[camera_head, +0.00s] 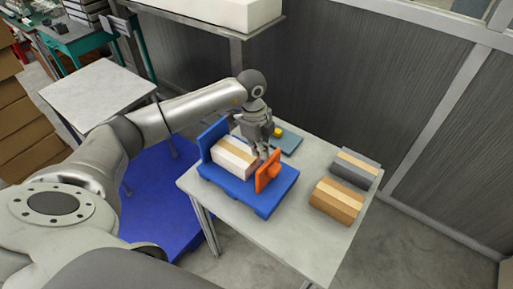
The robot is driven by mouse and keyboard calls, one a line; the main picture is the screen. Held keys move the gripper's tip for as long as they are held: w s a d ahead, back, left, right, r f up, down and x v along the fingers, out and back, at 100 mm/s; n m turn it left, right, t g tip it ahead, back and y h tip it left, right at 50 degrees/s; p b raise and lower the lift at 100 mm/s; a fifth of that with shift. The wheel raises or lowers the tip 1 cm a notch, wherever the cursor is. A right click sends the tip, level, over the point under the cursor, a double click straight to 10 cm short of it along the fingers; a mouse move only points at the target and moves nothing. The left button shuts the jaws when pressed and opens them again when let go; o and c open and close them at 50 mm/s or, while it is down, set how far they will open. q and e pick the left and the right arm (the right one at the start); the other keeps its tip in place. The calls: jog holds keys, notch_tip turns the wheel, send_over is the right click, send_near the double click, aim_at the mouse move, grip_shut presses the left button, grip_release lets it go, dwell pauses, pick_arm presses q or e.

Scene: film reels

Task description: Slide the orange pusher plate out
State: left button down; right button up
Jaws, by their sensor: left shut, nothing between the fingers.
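The orange pusher plate (268,171) stands upright on a blue base (230,184), on its right part. A white and tan box (236,158) lies on the same base, between the orange plate and the upright blue end wall (212,137). My left gripper (264,156) points down just behind the orange plate and beside the box's right end. It is shut with nothing held; I cannot tell whether it touches the plate. My right gripper is not in view.
The base stands on a light grey table (289,244). A grey box (353,170) and a brown box (336,201) lie at its right. A flat blue-grey item (285,143) with a yellow knob (278,132) is behind my gripper.

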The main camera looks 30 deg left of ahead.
aim_at(275, 170)
pick_arm(q)
jog(key=shift+s+d+f+p, duration=0.2)
jog(key=shift+d+f, duration=0.05)
jog(key=shift+d, duration=0.65)
jog(key=shift+s+d+f+p, duration=0.2)
jog(key=shift+s+d, duration=0.05)
jog(key=shift+d, duration=0.7)
jog(key=shift+s+d+f+p, duration=0.2)
jog(key=shift+d+f, duration=0.05)
jog(key=shift+d, duration=0.65)
jog(key=shift+w+a, duration=0.15)
jog(key=shift+a, duration=1.4)
jog(key=r+p, duration=0.1)
jog(key=r, duration=0.1)
jog(key=r+p, duration=0.3)
jog(key=r, duration=0.1)
jog(key=shift+w+r, duration=0.25)
jog(key=shift+w, duration=0.05)
jog(key=shift+w+f, duration=0.1)
jog(key=shift+w, duration=0.05)
